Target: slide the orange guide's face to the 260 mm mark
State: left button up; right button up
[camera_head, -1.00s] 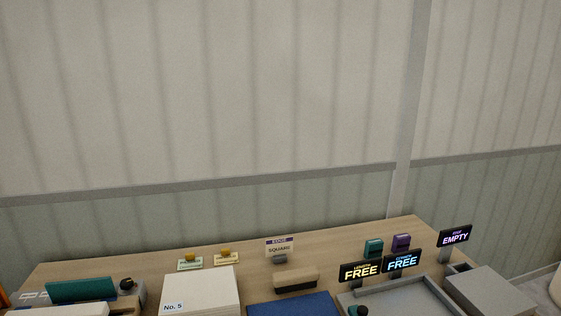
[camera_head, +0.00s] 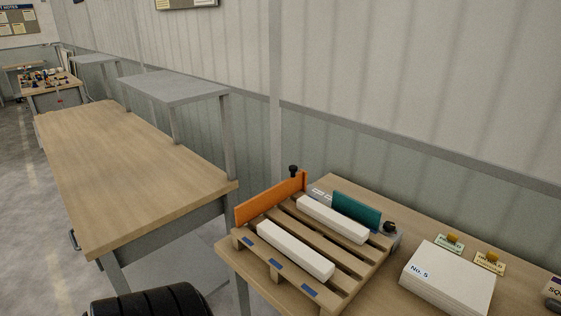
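The orange guide (camera_head: 271,199) is an upright orange board along the left end of a wooden slatted pallet (camera_head: 335,259) on the near table. A black knob (camera_head: 293,171) stands at its far end. A pale scale strip (camera_head: 322,194) lies near that end, but its marks are too small to read. A teal board (camera_head: 356,209) stands at the back of the pallet, with a dark knob (camera_head: 389,227) to its right. Two white bars (camera_head: 295,250) (camera_head: 332,219) lie across the pallet slats. Neither gripper is in view.
A white stack labelled No. 5 (camera_head: 447,278) stands right of the pallet, with small yellow-topped cards (camera_head: 449,243) behind it. A long bare wooden bench (camera_head: 130,170) with a grey raised shelf (camera_head: 174,88) is at left. A black ribbed round object (camera_head: 150,303) is at the bottom.

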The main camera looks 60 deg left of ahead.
aim_at(245, 212)
jog(key=u, duration=1.85)
jog(key=i+j, duration=0.1)
jog(key=j, duration=0.35)
jog(key=i+j+u, duration=0.1)
jog(key=j, duration=0.35)
jog(key=i+j, duration=0.1)
jog(key=j, duration=0.35)
jog(key=i+j+u, duration=0.1)
jog(key=j, duration=0.35)
